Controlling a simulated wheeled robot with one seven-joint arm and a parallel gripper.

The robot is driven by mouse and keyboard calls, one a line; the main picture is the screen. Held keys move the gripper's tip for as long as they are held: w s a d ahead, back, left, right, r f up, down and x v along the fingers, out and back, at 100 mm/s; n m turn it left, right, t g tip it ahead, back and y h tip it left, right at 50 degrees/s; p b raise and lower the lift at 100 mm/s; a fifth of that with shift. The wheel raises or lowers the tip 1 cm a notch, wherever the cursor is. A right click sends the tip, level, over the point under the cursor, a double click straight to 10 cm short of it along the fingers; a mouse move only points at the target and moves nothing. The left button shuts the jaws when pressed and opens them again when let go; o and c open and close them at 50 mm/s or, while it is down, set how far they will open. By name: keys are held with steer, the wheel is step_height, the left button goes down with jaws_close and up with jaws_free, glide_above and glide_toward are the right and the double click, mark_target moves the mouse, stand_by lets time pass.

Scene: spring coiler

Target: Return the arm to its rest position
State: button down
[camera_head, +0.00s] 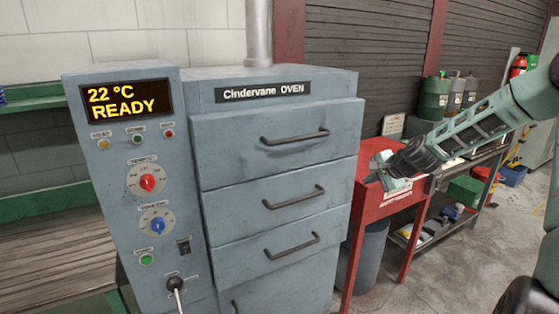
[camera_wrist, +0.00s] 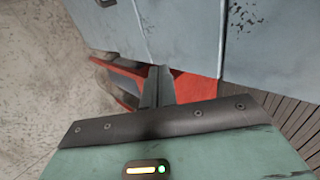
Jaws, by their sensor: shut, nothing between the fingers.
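My arm comes in from the right in the head view, with my gripper (camera_head: 376,177) at its left end.
A workbench (camera_head: 468,165) with bottles and canisters (camera_head: 433,97) on top stands behind my arm. A green box (camera_head: 465,190) sits on its lower shelf. A blue-grey bin (camera_head: 372,255) is under the red cabinet. Bare floor (camera_head: 440,270) lies open at lower right.

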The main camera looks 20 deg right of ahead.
steer(key=s+a+r+n+g+y, duration=0.1)
steer(key=s+a+n+g, duration=0.2)
steer(key=a, duration=0.8)
steer(key=s+a+n+g+y, duration=0.1)
steer(key=s+a+n, duration=0.4)
steer(key=a, duration=0.5)
steer(key=s+a+r+n+g, duration=0.15)
steer(key=a+n, duration=0.35)
steer(key=a, duration=0.6)
steer(key=s+a+r+n+g, duration=0.1)
steer(key=s+a+n, duration=0.2)
steer(key=s, duration=0.6)
steer(key=s+a+r+n+g+h, duration=0.1)
steer(key=s+a+n, duration=0.2)
steer(key=s, duration=0.6)
steer(key=s+a+r+n+g+h, duration=0.1)
steer(key=s+a+n, duration=0.3)
steer(key=s, duration=0.5)
steer(key=shift+r+n+g, duration=0.4)
steer(key=shift+n+g, duration=0.05)
steer(key=shift+n, duration=0.45)
